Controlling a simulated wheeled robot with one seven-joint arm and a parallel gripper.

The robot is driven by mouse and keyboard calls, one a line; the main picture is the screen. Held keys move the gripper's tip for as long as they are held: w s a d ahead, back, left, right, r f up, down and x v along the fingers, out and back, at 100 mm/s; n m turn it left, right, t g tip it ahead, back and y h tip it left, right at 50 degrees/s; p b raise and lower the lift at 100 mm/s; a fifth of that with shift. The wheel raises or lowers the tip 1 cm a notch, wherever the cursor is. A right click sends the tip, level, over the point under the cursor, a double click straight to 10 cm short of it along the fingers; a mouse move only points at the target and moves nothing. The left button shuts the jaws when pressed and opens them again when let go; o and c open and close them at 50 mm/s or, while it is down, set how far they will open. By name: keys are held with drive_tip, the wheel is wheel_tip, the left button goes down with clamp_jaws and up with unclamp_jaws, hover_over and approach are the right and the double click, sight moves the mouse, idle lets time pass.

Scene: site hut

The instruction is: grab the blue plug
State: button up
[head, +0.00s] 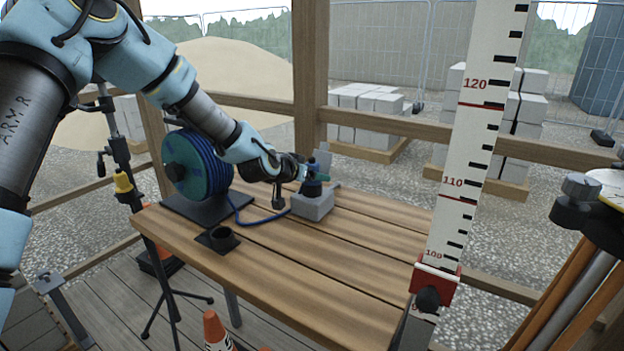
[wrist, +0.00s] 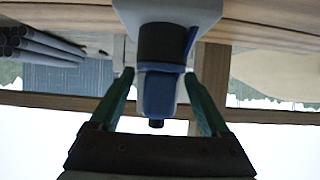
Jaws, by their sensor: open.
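The blue plug (wrist: 158,96) with a dark collar stands on a light grey block (head: 313,207) on the wooden table. In the head view the plug (head: 312,188) is small and partly covered by my gripper. My gripper (head: 313,170) reaches it from the left, just above the block. In the wrist view, which is upside down, the green fingers of my gripper (wrist: 158,76) are open, one on each side of the plug. A gap shows beside each finger, so I see no clear contact.
A cable reel (head: 200,165) with blue cable stands on the table (head: 340,265) to the left. The cable runs toward the block. A tall measuring staff (head: 470,150) rises at the right. The table's right part is clear.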

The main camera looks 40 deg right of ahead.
drive_tip(key=shift+c, duration=0.2)
clamp_jaws()
idle(0.4)
